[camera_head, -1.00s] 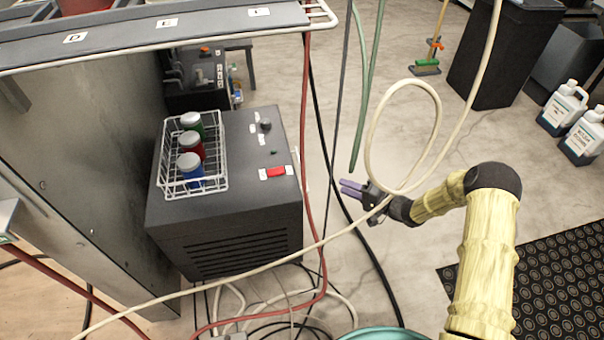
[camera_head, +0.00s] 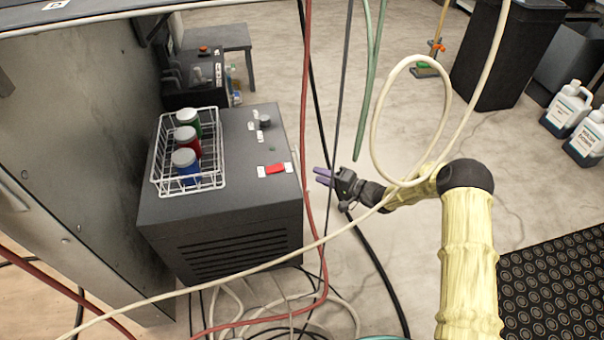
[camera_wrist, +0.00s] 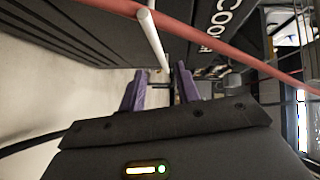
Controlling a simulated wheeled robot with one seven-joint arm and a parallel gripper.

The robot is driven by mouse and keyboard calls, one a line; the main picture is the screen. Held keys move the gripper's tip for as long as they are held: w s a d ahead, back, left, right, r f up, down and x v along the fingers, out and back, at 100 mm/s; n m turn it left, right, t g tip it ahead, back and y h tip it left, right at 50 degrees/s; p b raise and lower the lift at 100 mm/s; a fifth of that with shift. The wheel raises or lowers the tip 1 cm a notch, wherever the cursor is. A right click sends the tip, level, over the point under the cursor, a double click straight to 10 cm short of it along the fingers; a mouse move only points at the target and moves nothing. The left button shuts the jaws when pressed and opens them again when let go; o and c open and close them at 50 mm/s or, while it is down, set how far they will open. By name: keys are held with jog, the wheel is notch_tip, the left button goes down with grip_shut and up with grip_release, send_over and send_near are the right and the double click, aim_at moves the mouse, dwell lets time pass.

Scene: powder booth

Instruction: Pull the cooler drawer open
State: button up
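The cooler (camera_head: 225,205) is a dark grey box left of centre in the head view, with vent slots on its near side. In the wrist view its dark face (camera_wrist: 205,18) shows part of white lettering reading "COOL". A pale bar (camera_wrist: 152,40), seemingly the drawer handle, stands out ahead of my fingers, its far end near the gap between them. My gripper (camera_head: 322,176) is just right of the cooler in the head view. Its purple fingers are apart and empty in the wrist view (camera_wrist: 160,90). I cannot tell whether they touch the bar. The drawer's outline is not clear.
A wire basket (camera_head: 214,178) of capped jars sits on the cooler. A red hose (camera_head: 305,100) hangs between cooler and gripper and crosses the wrist view. A cream hose (camera_head: 375,140) loops by my arm. Cables lie below. Floor behind the gripper is open.

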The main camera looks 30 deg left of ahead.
aim_at(302, 167)
jog(key=a+b, duration=0.1)
jog(key=a, duration=0.1)
jog(key=a+b, duration=0.1)
jog(key=a, duration=0.2)
jog(key=a+f+b, duration=0.1)
jog(key=a, duration=0.1)
jog(key=shift+w+a+b, duration=0.35)
jog(key=shift+a, duration=0.05)
jog(key=shift+c, duration=0.2)
grip_shut()
